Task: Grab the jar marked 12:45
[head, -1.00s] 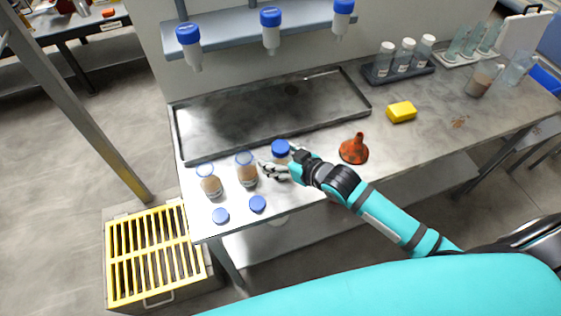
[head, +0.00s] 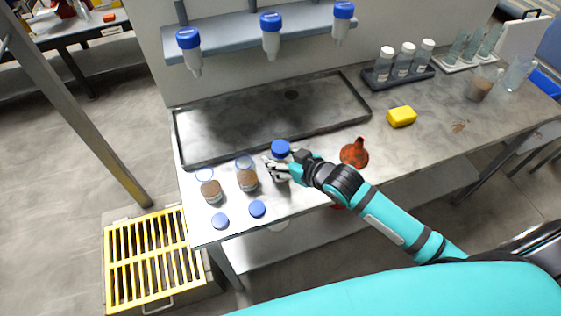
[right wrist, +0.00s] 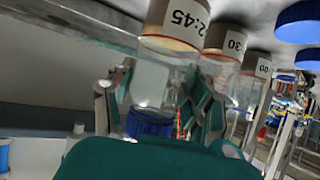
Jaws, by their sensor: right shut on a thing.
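A clear jar with a blue lid (head: 280,148) stands upright near the front of the steel bench, at the right end of a row of jars. In the right wrist view, which is upside down, this jar's label (right wrist: 183,20) reads "2:45", with the start cut off. My right gripper (head: 275,168) is shut on the jar; in the right wrist view its fingers (right wrist: 158,100) lie on either side of the clear body, near the blue lid (right wrist: 150,124). Two lidless jars with brown contents (head: 247,180) (head: 210,191) stand to the left. My left gripper is not in view.
Two loose blue lids (head: 257,208) (head: 220,221) lie at the bench's front edge. A dark shallow tray (head: 225,150) lies behind the jars. An orange funnel (head: 354,153) and a yellow sponge (head: 401,116) are to the right. Blue-capped bottles (head: 271,35) hang above.

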